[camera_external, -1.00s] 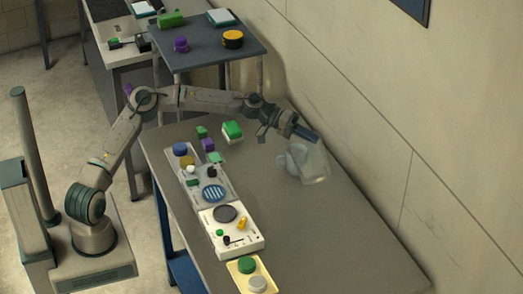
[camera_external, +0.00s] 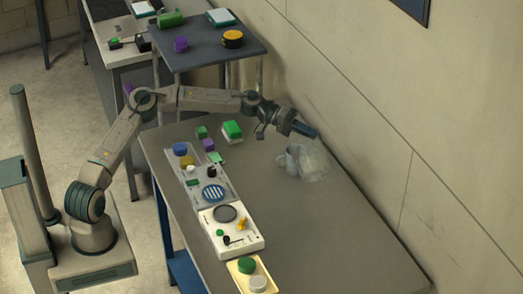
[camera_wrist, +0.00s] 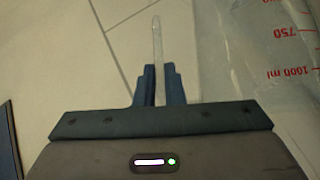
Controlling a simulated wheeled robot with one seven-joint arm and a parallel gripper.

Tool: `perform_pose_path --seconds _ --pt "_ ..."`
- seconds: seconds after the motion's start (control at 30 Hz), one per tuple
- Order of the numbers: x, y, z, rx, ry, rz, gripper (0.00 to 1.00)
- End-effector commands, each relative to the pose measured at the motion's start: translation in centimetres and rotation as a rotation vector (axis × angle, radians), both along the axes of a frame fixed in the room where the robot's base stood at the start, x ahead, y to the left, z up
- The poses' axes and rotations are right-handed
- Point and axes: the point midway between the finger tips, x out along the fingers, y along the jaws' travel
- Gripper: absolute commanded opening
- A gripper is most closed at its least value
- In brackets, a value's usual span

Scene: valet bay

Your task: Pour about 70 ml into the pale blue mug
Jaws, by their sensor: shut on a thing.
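My gripper (camera_external: 308,132) is shut on the upright handle of a clear measuring jug (camera_external: 318,165), above the grey table by the wall. In the wrist view the thin clear handle stands between the fingers (camera_wrist: 158,85). The jug's wall (camera_wrist: 285,75), with red marks 750 and 1000 ml, fills the right side. The pale blue mug (camera_external: 291,158) looks greyish, stands on the table just left of the jug, and is partly overlapped by it. The jug looks tilted. I cannot make out any liquid level or stream.
The grey table (camera_external: 340,240) is clear to the front right. Along its left side are a panel with a striped disc (camera_external: 213,194), a white scale-like device (camera_external: 247,243) and a yellow tray (camera_external: 240,279). The wall (camera_external: 400,140) is close on the right.

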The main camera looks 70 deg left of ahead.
Motion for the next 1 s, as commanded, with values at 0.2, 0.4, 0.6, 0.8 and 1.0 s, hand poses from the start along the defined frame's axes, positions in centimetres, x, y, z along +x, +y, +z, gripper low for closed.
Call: perform_pose_path --seconds 0.2,0.4,0.6,0.8,1.0 --pt "0.1 0.2 0.2 -0.009 -0.001 0.001 0.00" --pt "0.2 0.4 0.3 -0.020 0.000 0.001 0.00" --pt "0.2 0.6 0.5 -0.036 0.002 0.000 0.00" --pt "0.2 0.9 0.6 -0.052 0.004 0.000 0.00" --pt "0.3 1.2 0.8 -0.074 0.005 0.000 0.00"
